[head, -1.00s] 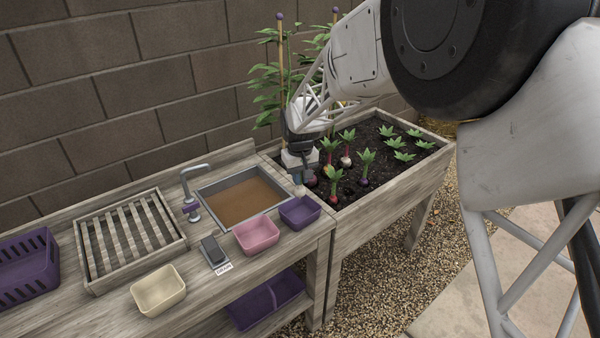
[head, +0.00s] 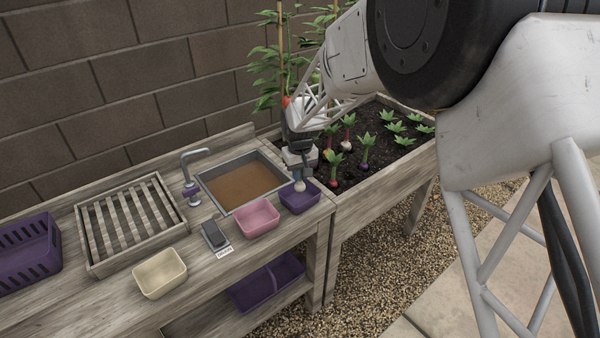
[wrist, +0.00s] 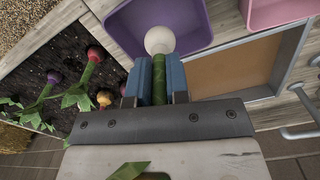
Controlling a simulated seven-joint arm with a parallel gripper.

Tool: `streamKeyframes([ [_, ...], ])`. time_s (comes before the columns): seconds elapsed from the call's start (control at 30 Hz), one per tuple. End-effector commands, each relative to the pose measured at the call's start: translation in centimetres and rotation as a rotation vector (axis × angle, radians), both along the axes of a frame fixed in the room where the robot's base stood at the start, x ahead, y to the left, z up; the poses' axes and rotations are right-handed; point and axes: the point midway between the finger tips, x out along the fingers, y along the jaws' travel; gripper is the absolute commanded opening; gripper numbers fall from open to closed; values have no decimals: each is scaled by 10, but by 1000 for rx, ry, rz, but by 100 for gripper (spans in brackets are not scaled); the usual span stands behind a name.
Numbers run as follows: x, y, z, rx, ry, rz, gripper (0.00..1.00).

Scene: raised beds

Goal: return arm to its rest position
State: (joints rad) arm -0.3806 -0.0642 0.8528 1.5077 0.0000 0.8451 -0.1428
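My gripper (head: 299,174) is shut on the green stem of a white bulb vegetable (head: 300,186). The bulb hangs below the fingertips at the purple tub (head: 305,205), over its opening. In the wrist view the two blue fingers (wrist: 157,80) sit on either side of the stem, and the white bulb (wrist: 160,40) shows against the inside of the purple tub (wrist: 192,22). I cannot tell whether the bulb touches the tub floor. My arm reaches in from the upper right.
A raised bed (head: 390,175) with several root vegetables lies right of the tub. The pink tub (head: 257,218), sink (head: 215,172), faucet (head: 190,175), slatted rack (head: 125,222), cream tub (head: 159,273) and purple basket (head: 28,255) stand on the bench. A brick wall is behind.

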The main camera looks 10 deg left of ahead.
Motion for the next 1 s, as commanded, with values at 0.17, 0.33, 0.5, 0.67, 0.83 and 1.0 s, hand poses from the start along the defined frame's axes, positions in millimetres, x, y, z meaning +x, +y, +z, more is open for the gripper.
streamKeyframes([
  [0.17,0,0,0,0,0,0,44],
  [0.33,0,0,0,0,0,0,44],
  [0.5,0,0,0,0,0,0,44],
  [0.67,0,0,0,0,0,0,44],
  [0.83,0,0,2,0,0,0,44],
  [1.0,0,0,8,0,0,0,44],
])
